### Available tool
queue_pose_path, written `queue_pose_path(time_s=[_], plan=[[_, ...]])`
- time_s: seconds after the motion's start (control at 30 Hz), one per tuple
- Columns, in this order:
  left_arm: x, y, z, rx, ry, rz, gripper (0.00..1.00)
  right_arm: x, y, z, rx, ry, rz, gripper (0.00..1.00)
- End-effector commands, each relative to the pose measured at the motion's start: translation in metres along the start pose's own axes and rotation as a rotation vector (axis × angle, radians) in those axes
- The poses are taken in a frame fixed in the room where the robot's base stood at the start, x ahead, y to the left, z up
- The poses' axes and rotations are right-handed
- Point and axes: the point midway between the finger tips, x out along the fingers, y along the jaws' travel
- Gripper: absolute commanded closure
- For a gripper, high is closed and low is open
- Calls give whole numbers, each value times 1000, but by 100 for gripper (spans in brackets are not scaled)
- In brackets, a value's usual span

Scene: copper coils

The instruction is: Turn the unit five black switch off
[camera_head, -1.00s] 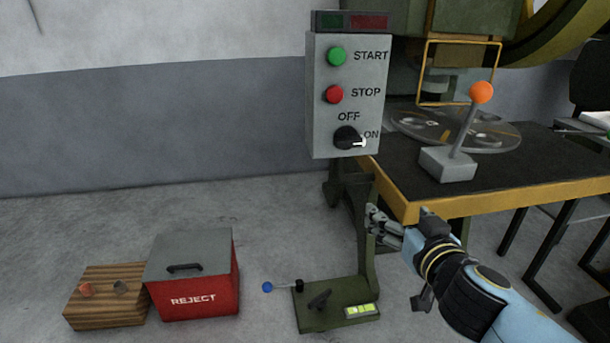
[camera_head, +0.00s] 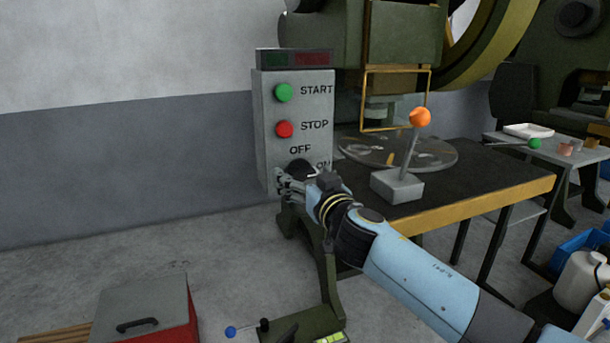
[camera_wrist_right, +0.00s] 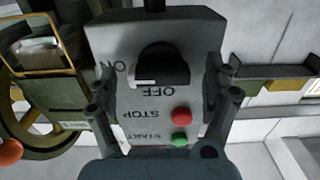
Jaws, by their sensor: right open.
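The grey control box (camera_head: 262,110) stands left of the press, with a green START button (camera_head: 283,93), a red STOP button (camera_head: 284,129) and a black rotary switch (camera_head: 299,167) low on its face. In the head view my right gripper (camera_head: 281,184) is at the box's lower part and partly covers the switch. In the right wrist view the box is upside down. The switch (camera_wrist_right: 163,66) sits between the open fingers of the gripper (camera_wrist_right: 160,98), with its white mark toward ON. Whether a finger touches it cannot be told. My left gripper is not in view.
The press table (camera_head: 480,205) with an orange-knobbed lever (camera_head: 408,150) and a round plate is right of the box. A side table (camera_head: 510,145) stands far right.

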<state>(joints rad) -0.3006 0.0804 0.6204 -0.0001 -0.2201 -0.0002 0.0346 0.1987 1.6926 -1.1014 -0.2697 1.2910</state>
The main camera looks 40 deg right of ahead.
Motion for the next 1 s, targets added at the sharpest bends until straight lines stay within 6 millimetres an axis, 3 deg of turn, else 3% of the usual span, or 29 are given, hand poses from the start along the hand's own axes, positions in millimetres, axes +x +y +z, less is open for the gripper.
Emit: queue_pose_path(time_s=[0.3, 0.7, 1.0], plan=[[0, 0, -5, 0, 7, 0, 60, 2, 0, 0, 0, 0, 0, 19], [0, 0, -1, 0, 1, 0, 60, 2, 0, 0, 0, 0, 0, 71], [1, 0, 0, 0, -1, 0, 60, 2, 0, 1, -35, -1, 0, 73]])
